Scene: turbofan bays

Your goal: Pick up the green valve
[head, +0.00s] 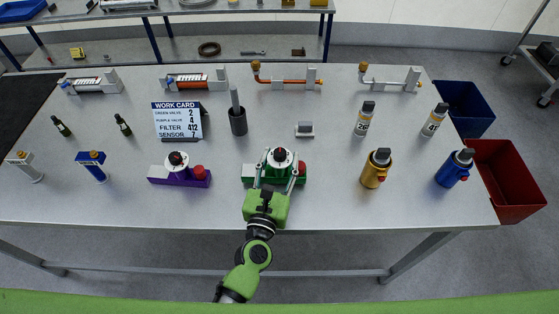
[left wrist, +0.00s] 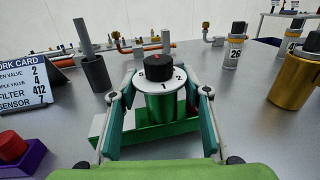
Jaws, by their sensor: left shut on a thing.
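The green valve (head: 282,174) stands on the table in the head view, with a white dial, a black knob and a red button at its right. In the left wrist view the green valve (left wrist: 166,103) is in the centre, upright, with numbers on its white dial. My left gripper (head: 274,168) reaches it from the front edge, one finger on each side. In the left wrist view my left gripper (left wrist: 160,120) is shut on the valve's round body. The valve's base appears to rest on the table. My right gripper is not in view.
A purple valve (head: 180,175) stands to the left, and a gold canister (head: 376,168) to the right. Behind are a work card (head: 178,120), a dark cup with a rod (head: 238,121) and a small grey block (head: 305,130). A red bin (head: 508,180) is beyond the right edge.

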